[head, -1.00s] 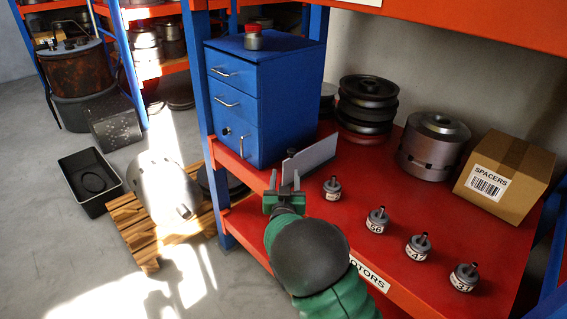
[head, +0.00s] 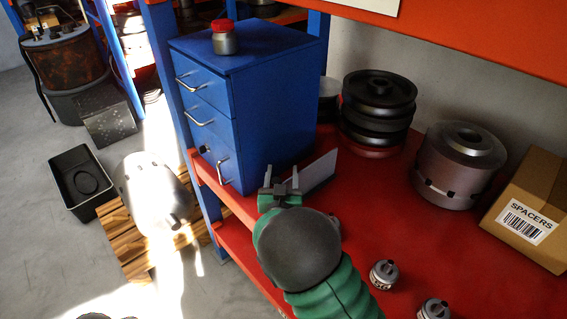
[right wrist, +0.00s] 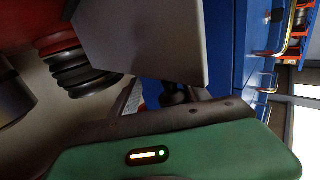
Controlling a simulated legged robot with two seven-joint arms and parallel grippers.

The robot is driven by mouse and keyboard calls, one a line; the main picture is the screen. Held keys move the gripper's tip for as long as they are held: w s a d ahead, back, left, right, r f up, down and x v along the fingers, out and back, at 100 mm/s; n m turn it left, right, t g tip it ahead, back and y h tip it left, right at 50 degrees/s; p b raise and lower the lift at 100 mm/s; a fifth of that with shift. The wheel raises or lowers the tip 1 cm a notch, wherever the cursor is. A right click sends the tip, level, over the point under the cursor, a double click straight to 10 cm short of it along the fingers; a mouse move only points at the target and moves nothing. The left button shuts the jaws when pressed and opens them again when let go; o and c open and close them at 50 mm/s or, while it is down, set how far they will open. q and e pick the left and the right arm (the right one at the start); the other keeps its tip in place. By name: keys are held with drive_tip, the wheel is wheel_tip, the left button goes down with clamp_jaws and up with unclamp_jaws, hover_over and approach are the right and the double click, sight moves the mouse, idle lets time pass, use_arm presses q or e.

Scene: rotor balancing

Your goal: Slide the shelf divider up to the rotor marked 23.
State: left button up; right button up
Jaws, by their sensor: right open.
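The shelf divider (head: 316,171) is a thin grey upright plate on the red shelf, to the right of the blue drawer cabinet. It fills the upper middle of the right wrist view (right wrist: 150,35). My right gripper (head: 282,176) is open at the divider's near left end; I cannot tell whether it touches the plate. Small metal rotors stand on the shelf: one (head: 384,273) right of my arm, another (head: 433,309) at the bottom edge. A third (head: 335,224) is mostly hidden behind my green right arm. I cannot read a 23 on any rotor. My left gripper is not in view.
The blue drawer cabinet (head: 245,105) carries a red-lidded jar (head: 225,38). Stacked dark discs (head: 376,108), a large metal cylinder (head: 460,165) and a spacers box (head: 532,208) stand at the back. The shelf's middle is clear.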

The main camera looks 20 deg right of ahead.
drive_tip(key=shift+s+d+r, duration=0.15)
drive_tip(key=shift+s+a+r, duration=0.1)
drive_tip(key=shift+a+r, duration=0.1)
drive_tip(key=shift+a, duration=0.4)
drive_tip(key=shift+s+a+r, duration=0.1)
drive_tip(key=shift+a+r, duration=0.05)
drive_tip(key=shift+a, duration=0.4)
drive_tip(key=c, duration=0.4)
drive_tip(key=shift+w+a+f, duration=0.1)
drive_tip(key=shift+w, duration=0.05)
drive_tip(key=shift+c, duration=0.9)
drive_tip(key=shift+d, duration=0.2)
drive_tip(key=shift+c, duration=1.3)
drive_tip(key=shift+d, duration=0.45)
clamp_jaws()
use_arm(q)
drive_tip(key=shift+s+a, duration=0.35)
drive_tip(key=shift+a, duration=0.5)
use_arm(e)
drive_tip(key=shift+a, duration=0.2)
drive_tip(key=shift+d, duration=0.15)
